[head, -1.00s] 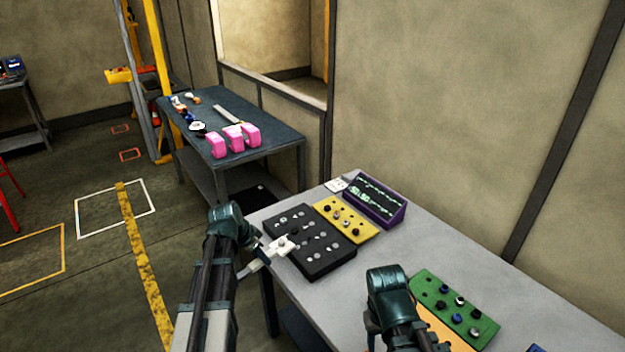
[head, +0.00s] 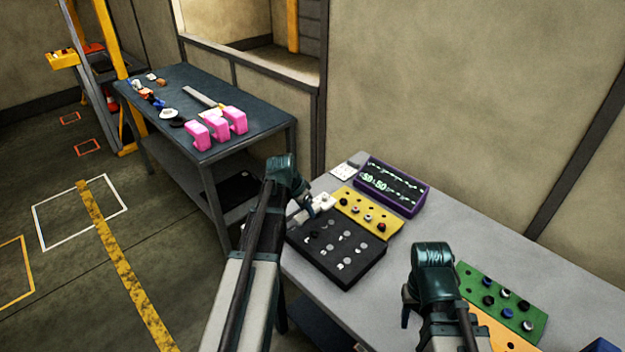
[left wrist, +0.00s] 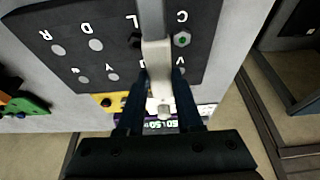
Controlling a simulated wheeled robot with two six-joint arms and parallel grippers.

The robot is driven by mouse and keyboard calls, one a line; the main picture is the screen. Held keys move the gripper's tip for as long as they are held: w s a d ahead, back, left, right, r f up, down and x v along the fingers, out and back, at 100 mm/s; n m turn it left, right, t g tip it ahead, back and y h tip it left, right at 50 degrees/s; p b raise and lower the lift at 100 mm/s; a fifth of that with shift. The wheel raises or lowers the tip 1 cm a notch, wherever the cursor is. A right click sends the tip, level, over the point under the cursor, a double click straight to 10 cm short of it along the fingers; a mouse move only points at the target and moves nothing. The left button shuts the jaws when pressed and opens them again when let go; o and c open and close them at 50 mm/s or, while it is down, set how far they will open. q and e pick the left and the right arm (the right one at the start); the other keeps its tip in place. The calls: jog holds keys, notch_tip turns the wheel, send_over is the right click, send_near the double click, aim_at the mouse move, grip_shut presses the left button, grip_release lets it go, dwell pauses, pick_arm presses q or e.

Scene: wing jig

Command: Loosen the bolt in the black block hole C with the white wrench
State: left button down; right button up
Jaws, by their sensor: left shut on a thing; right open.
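The black block (head: 335,278) lies on the grey table, with several pale round bolt heads in its top. In the left wrist view it (left wrist: 98,22) appears with letters upside down. The bolt in hole C (left wrist: 182,39) is a grey hex head with a greenish tint, beside the letter C. My left gripper (head: 308,208) is shut on the white wrench (left wrist: 156,60) above the block's far left corner. The wrench runs up the wrist view between the L and C holes, apart from bolt C in the picture; its far end is cut off. My right gripper (head: 406,308) is open, right of the block; its fingertips are mostly hidden.
A yellow block (head: 362,212) and a purple tray (head: 425,198) stand behind the black block. A green block (head: 505,300) lies to the right. Bare table (head: 440,228) lies between them. A dark table (head: 255,115) with pink pieces (head: 217,124) stands behind left.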

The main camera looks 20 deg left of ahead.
pick_arm(q)
jog(key=w+a+n+y, duration=0.1)
jog(key=w+a+n, duration=0.1)
jog(key=w, duration=0.4)
jog(key=w+a+n+y, duration=0.1)
jog(key=w+a+n, duration=0.1)
jog(key=w+n, duration=0.2)
jog(key=w, duration=0.3)
jog(key=shift+a+f+t+b, duration=0.3)
jog(key=shift+a, duration=0.1)
pick_arm(e)
jog(key=shift+f, duration=0.35)
pick_arm(q)
jog(key=shift+f, duration=0.1)
pick_arm(e)
jog(key=shift+f, duration=0.15)
pick_arm(q)
jog(key=shift+f+b, duration=2.1)
jog(key=shift+b, duration=0.1)
pick_arm(e)
jog(key=shift+f, duration=2.05)
pick_arm(q)
jog(key=shift+f, duration=0.1)
pick_arm(e)
jog(key=shift+f, duration=0.1)
pick_arm(q)
jog(key=shift+f+b, duration=0.65)
jog(key=shift+b, duration=0.15)
pick_arm(e)
jog(key=shift+f, duration=0.7)
